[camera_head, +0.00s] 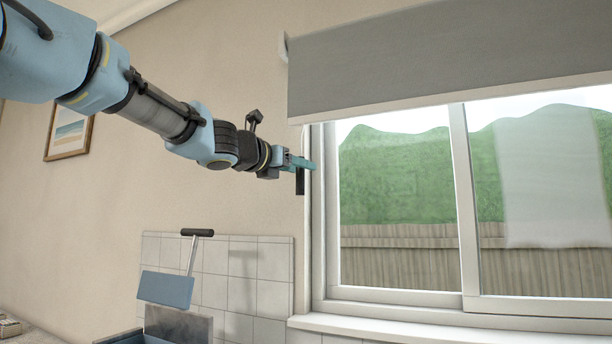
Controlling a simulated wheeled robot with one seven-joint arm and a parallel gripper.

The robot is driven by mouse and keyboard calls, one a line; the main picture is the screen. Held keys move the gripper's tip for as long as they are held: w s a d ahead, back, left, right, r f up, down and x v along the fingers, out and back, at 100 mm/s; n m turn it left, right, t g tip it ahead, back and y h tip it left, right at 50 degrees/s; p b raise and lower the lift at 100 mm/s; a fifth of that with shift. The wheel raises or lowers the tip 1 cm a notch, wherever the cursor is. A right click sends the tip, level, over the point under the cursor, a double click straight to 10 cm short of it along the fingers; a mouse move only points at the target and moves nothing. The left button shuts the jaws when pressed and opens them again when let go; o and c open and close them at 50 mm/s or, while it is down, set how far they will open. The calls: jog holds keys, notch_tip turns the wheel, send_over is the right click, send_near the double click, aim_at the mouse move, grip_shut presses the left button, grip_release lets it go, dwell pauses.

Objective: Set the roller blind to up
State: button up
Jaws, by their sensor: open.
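The grey roller blind (430,65) hangs over the top part of the window, with its pale bottom bar (450,104) above most of the glass. A small light end bracket (284,47) shows at its upper left. My gripper (303,170) is open, below the blind's lower left corner and in front of the window frame's left edge. It looks empty, but its fingertips are small here and I cannot tell whether they touch anything.
The white-framed window (463,200) has a sill (400,332) below it. A blue flat panel (166,290) with a black-gripped handle (197,232) stands before the tiled wall (263,268). A framed picture (70,132) hangs at left.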

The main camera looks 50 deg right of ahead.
jog(key=a+b, duration=0.1)
jog(key=a, duration=0.5)
jog(key=shift+s+a+b, duration=0.25)
jog(key=shift+a+b, duration=0.1)
jog(key=shift+b, duration=0.05)
jog(key=shift+w, duration=0.1)
jog(key=w+a+f+m+t+y, duration=0.1)
jog(key=w+a+f+m+y, duration=0.2)
jog(key=w+a+f, duration=0.55)
jog(key=w+a+f+m+t+y, duration=0.1)
jog(key=w+a+f+m+y, duration=0.3)
jog(key=f, duration=0.7)
jog(key=w+a+f+m+t+y, duration=0.15)
jog(key=w+a+f, duration=0.25)
jog(key=a+f, duration=0.5)
jog(key=a+f+m+y, duration=0.5)
jog(key=a+f+y, duration=0.1)
jog(key=a+f, duration=1.1)
jog(key=s+a+f+m+g+y, duration=0.1)
jog(key=s+a+f+m, duration=0.2)
jog(key=a, duration=0.5)
jog(key=s+a+f+m+g+y, duration=0.2)
jog(key=s+a+f+m, duration=0.1)
jog(key=s+a, duration=0.3)
jog(key=shift+a+f, duration=0.65)
jog(key=shift+a, duration=0.55)
